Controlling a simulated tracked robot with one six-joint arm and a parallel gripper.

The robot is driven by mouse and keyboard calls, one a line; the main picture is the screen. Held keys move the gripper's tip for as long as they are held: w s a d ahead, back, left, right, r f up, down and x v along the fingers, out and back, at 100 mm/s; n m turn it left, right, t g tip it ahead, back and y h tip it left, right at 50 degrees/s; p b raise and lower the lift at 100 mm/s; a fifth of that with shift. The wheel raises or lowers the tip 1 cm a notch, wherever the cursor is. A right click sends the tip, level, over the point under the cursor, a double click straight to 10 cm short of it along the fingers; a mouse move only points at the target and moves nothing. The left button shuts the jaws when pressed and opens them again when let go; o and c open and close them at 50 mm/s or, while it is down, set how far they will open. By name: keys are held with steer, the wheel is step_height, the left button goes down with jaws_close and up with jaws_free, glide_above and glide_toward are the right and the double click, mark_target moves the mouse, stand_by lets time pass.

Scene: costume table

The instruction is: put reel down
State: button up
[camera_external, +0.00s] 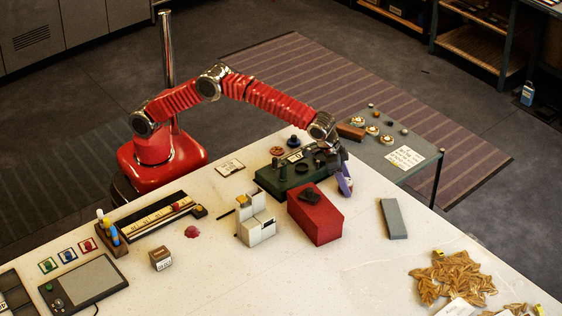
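My gripper (337,165) reaches down at the end of the red arm, by the table's far right edge, just beyond the red box. A small purple-and-white thing (346,184), which looks like the reel, sits tilted directly at the fingertips. My gripper appears shut on it, though the fingers are small and partly hidden. I cannot tell whether the reel touches the white tabletop (350,240).
A red box (316,220) with a black piece on top stands in front of the gripper. A dark green machine (283,178) stands to its left. A grey block (393,219) lies to the right, with bare tabletop between. A side table (375,152) holds small items behind.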

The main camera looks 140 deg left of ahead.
steer(key=shift+o, duration=0.8)
steer(key=shift+r, duration=0.15)
steer(key=v, duration=1.2)
